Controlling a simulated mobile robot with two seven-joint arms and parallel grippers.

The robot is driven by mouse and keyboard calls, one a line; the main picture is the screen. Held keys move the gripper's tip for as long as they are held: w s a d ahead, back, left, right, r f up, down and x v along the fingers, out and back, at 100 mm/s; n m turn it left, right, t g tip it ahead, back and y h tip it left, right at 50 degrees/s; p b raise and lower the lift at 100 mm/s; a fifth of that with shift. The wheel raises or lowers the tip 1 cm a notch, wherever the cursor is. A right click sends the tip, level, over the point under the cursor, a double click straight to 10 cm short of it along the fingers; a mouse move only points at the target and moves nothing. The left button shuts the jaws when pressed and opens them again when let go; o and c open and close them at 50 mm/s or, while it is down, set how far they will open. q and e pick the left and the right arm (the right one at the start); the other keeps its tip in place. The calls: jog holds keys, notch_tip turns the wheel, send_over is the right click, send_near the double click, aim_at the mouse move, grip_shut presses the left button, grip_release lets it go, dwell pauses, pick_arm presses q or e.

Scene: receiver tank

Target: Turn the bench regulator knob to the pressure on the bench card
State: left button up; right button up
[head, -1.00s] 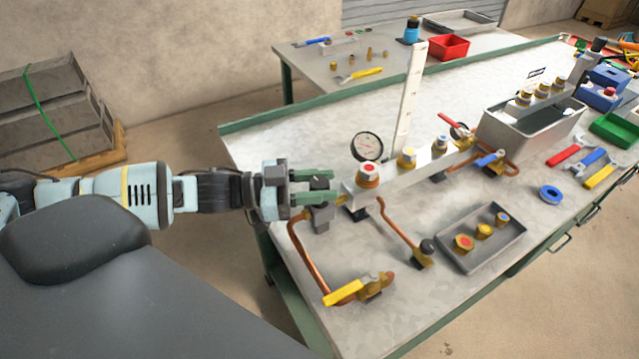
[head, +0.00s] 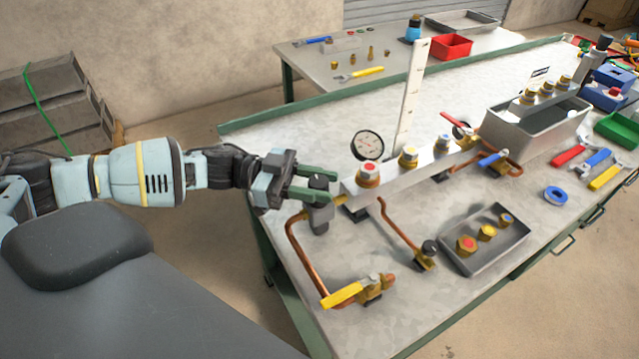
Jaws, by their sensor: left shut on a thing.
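The bench regulator is a dark grey body (head: 319,215) at the left end of the manifold. Its black knob (head: 318,182) sits on top. My left gripper (head: 322,187) comes in from the left, with its green fingers shut around the knob. A round pressure gauge (head: 367,146) with a white dial stands behind the manifold; its reading is too small to tell. I cannot make out a bench card for certain. My right gripper is not in view.
The manifold (head: 420,166) with capped fittings runs toward a grey tank (head: 540,122). Copper pipe (head: 302,255) bends to a yellow-handled valve (head: 345,294) in front. A tall white scale (head: 411,100) stands behind. A tray of fittings (head: 490,250) lies at front right.

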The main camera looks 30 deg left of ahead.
pick_arm(q)
jog(key=m+g, duration=0.1)
jog(key=g, duration=0.1)
jog(key=shift+w+m+g+h, duration=0.1)
jog(key=shift+m+g+h, duration=0.2)
jog(key=shift+m, duration=0.1)
jog(key=m+g+b, duration=0.1)
jog(key=m+g, duration=0.1)
jog(key=g, duration=0.2)
jog(key=shift+f+m, duration=0.1)
jog(key=shift+m, duration=0.2)
jog(key=shift+m+g+b, duration=0.3)
jog(key=shift+g, duration=0.3)
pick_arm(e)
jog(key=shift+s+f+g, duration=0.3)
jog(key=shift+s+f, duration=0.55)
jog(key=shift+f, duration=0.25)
pick_arm(q)
jog(key=shift+g, duration=0.3)
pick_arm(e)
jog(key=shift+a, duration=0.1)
pick_arm(q)
jog(key=o, duration=0.9)
jog(key=shift+o, duration=0.2)
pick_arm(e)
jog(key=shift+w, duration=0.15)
